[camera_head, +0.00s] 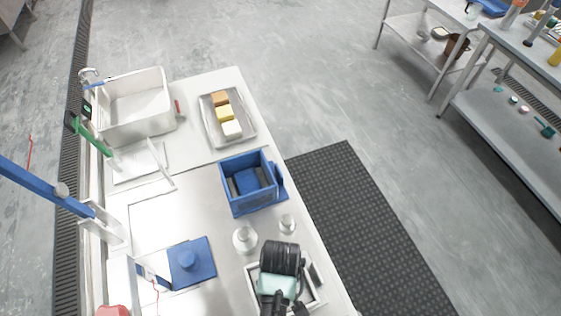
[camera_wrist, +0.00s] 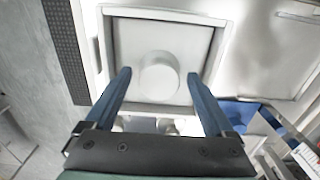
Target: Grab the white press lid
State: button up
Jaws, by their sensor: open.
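The white press lid (camera_wrist: 135,40) shows in the wrist view as a pale square plate with a round white knob (camera_wrist: 160,75), set within a white square frame (camera_wrist: 215,22). My gripper (camera_wrist: 159,76) is open. Its two blue fingers stand left and right of the knob in the picture, with visible gaps. I cannot tell how far above the plate the fingertips are. In the head view, my wrist hides most of the lid, and only parts of the white frame (camera_head: 253,283) show around it.
White vessels (camera_head: 244,238) and (camera_head: 287,224) stand behind the frame. A blue box (camera_head: 240,205) stands farther back. A blue plate with a knob (camera_head: 205,270) lies to the left. A tray with blocks (camera_head: 245,136) and a white bin (camera_head: 150,128) are at the far end.

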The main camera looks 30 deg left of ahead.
jog(key=shift+f, duration=0.55)
grip_shut()
